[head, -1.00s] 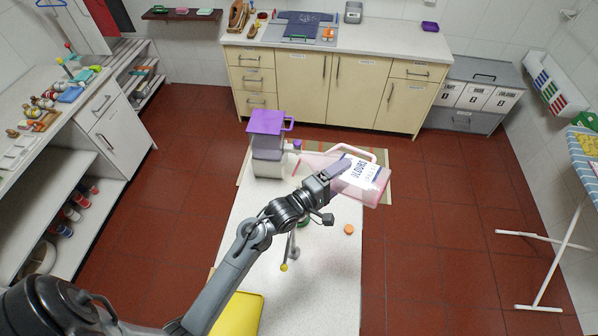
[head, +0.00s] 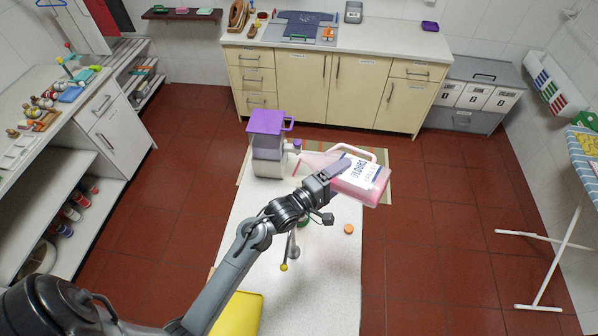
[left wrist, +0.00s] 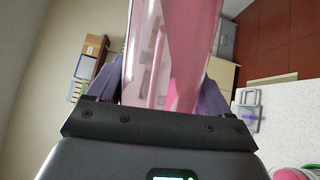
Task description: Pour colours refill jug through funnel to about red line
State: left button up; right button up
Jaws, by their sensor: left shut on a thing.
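The colours refill jug (head: 372,184) is clear pink plastic with a white label and a pink handle. It is held tilted above the white worktop, its narrow end toward the left. My left gripper (head: 337,174) is shut on it; in the left wrist view the pink jug (left wrist: 170,50) stands between my two purple fingers (left wrist: 165,88). A container with a purple lid (head: 266,122) and grey-white body stands just left of the jug's narrow end. I cannot clearly make out the funnel, the red line or any stream. My right gripper is not in view.
The white worktop (head: 330,270) holds an orange cap (head: 348,229) and a yellow-tipped item (head: 284,267). A yellow tray (head: 238,313) lies at the near left. Behind are cream cabinets (head: 300,90). The red tiled floor right of the worktop is open.

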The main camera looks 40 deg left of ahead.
pick_arm(q)
jog(key=shift+f+m+g+y+b, duration=1.1)
jog(key=shift+f+m+b, duration=1)
jog(key=shift+f+m, duration=1.9)
jog(key=a+r+m+y+p, duration=0.1)
jog(key=a+r+m+g+y+p, duration=0.1)
jog(key=m+p, duration=0.1)
jog(key=a+r+m+g+y+p, duration=0.1)
jog(key=r+m+p, duration=0.1)
jog(key=shift+s, duration=0.2)
jog(key=shift+m+y, duration=0.7)
jog(key=shift+m, duration=0.1)
jog(key=shift+a+r, duration=0.2)
jog(key=shift+r, duration=3.3)
notch_tip(320, 180, up, 5)
jog(key=shift+r, duration=0.45)
